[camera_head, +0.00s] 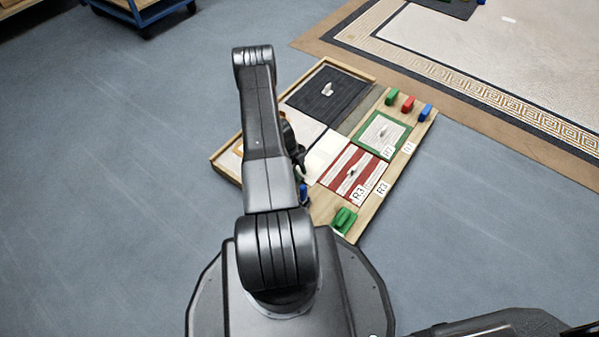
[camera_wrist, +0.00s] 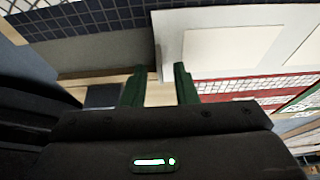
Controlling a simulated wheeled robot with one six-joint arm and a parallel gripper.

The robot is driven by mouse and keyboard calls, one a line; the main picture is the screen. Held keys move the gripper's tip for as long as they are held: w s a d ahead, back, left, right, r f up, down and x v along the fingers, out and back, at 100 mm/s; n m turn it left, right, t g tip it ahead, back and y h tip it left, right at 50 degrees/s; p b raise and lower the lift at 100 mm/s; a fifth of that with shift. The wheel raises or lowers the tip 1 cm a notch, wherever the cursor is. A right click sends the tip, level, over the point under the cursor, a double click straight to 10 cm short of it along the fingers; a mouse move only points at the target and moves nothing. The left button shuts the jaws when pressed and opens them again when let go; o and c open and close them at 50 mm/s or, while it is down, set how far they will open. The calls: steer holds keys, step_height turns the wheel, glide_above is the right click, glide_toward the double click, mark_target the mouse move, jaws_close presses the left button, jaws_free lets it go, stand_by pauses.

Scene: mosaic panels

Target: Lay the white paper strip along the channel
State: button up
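My gripper (camera_wrist: 160,72) is open in the wrist view, with its two dark green fingers apart. The edge of a white panel (camera_wrist: 205,68) reaches between the fingertips; I cannot tell whether either finger touches it. A cream rectangle (camera_wrist: 232,46) lies on this panel. In the head view my gripper (camera_head: 299,157) is partly hidden by my arm, beside a pale patch (camera_head: 323,152) on the wooden board (camera_head: 367,208). I cannot tell for certain which pale piece is the white paper strip. The channel is not clearly visible.
The board holds a dark grid panel (camera_head: 312,100), a green-bordered panel (camera_head: 371,146) and a red-and-white panel (camera_head: 340,182). Green (camera_head: 392,97), red (camera_head: 408,104) and blue (camera_head: 425,112) blocks stand at its far right. Green pieces (camera_head: 343,219) sit at the near end. Blue floor lies around it.

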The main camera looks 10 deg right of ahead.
steer(key=shift+r+p, duration=0.75)
steer(key=p+v, duration=0.2)
steer(key=v, duration=0.9)
steer(key=shift+a+r, duration=0.15)
steer(key=shift+w, duration=0.1)
steer(key=b+x, duration=0.4)
steer(key=x, duration=0.9)
steer(key=shift+w+a, duration=0.1)
steer(key=shift+w, duration=0.05)
steer(key=shift+r+p, duration=0.2)
steer(key=shift+p, duration=0.15)
steer(key=shift+f, duration=0.15)
